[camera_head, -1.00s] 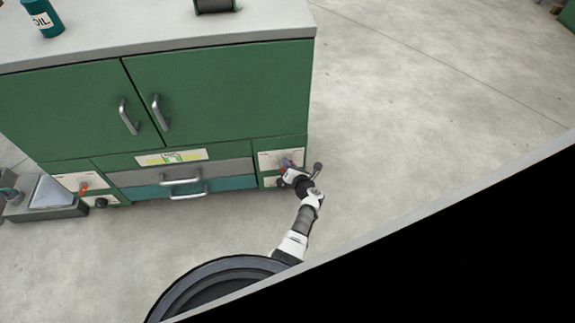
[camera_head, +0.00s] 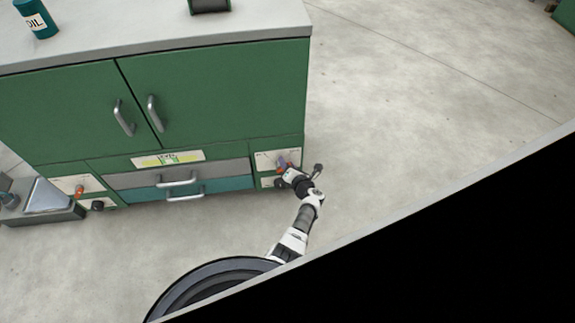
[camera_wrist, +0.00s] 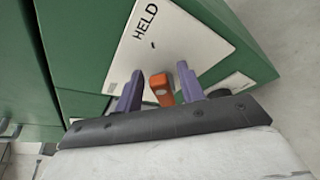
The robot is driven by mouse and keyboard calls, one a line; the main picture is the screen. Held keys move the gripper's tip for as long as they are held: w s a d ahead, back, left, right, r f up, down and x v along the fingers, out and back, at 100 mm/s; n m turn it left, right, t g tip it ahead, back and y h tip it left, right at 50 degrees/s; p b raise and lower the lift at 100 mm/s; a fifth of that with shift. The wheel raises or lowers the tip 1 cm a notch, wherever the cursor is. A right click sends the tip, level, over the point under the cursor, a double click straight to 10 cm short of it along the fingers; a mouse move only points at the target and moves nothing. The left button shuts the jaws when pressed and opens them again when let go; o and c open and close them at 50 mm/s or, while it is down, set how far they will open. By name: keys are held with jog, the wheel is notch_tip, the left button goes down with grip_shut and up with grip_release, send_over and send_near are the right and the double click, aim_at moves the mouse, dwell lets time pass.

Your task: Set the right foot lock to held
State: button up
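The right foot lock is an orange lever (camera_wrist: 161,88) on a white plate (camera_wrist: 160,40) marked HELD, low on the right of the green cabinet. In the wrist view the lever stands between the two purple fingers of my gripper (camera_wrist: 160,88), with a gap showing on each side. The gripper is open around it. In the head view my gripper (camera_head: 285,165) is at the right plate (camera_head: 267,157), and my wrist partly hides the lever. Any other marking on the plate is not readable.
A left plate with its own orange lever (camera_head: 79,191) is at the cabinet's lower left. Drawers with handles (camera_head: 177,179) lie between the plates. A dark knob (camera_head: 281,183) is just below the right plate. The floor to the right is clear.

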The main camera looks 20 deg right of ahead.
jog(key=shift+s+r+p, duration=0.2)
jog(key=shift+s+p, duration=0.3)
jog(key=shift+p, duration=0.05)
jog(key=p+v, duration=0.8)
jog(key=v, duration=0.4)
jog(key=shift+s, duration=0.4)
jog(key=shift+s, duration=0.1)
